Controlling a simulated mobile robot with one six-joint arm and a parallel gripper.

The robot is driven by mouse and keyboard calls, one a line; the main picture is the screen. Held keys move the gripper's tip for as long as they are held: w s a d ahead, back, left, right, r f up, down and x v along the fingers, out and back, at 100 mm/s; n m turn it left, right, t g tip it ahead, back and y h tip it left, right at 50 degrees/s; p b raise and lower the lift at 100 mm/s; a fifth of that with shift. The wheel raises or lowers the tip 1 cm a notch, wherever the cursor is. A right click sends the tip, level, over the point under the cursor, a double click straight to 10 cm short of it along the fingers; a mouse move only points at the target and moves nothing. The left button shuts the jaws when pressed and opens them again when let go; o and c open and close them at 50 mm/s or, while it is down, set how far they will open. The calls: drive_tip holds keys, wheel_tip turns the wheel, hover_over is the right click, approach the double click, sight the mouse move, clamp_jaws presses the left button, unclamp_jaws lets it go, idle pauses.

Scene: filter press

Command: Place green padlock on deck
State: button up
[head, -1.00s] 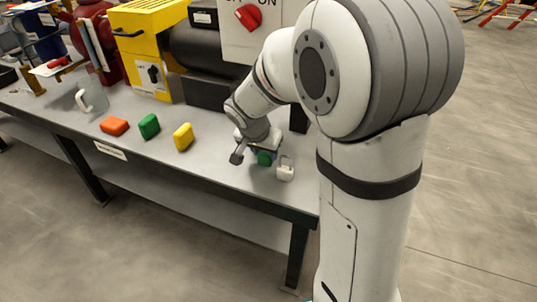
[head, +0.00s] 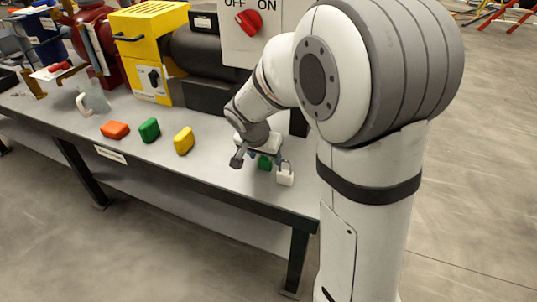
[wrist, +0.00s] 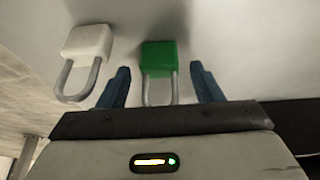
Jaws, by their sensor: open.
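The green padlock (head: 264,162) is on the grey deck (head: 215,172) near its right end, partly hidden by my gripper in the head view. In the wrist view the green padlock (wrist: 159,58) lies with its metal shackle toward my gripper. My gripper (wrist: 160,85) is open, with one blue finger on each side of the shackle and a gap on both sides. In the head view my gripper (head: 254,157) is low over the deck.
Orange (head: 115,130), green (head: 149,130) and yellow (head: 184,141) blocks sit along the deck to the left. Behind them stand a yellow machine (head: 135,50) and a panel with a red OFF/ON switch (head: 249,19). The deck's front edge is close.

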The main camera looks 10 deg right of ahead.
drive_tip(key=p+v, duration=0.3)
drive_tip(key=v, duration=0.9)
drive_tip(key=s+d+f+n+y, duration=0.1)
drive_tip(key=s+n, duration=0.1)
drive_tip(key=s, duration=0.4)
drive_tip(key=s+d+f+n+g+y, duration=0.1)
drive_tip(key=s+d+n, duration=0.1)
drive_tip(key=s, duration=0.4)
drive_tip(key=s+d+f+n+g, duration=0.1)
drive_tip(key=s+d+n, duration=0.1)
drive_tip(key=s, duration=0.3)
drive_tip(key=shift+s+f+n+y, duration=0.4)
drive_tip(key=shift+n, duration=0.2)
wheel_tip(320, 180, up, 30)
drive_tip(key=t+p, duration=0.1)
drive_tip(key=p, duration=2.6)
drive_tip(key=shift+f, duration=0.2)
drive_tip(key=shift+c, duration=0.6)
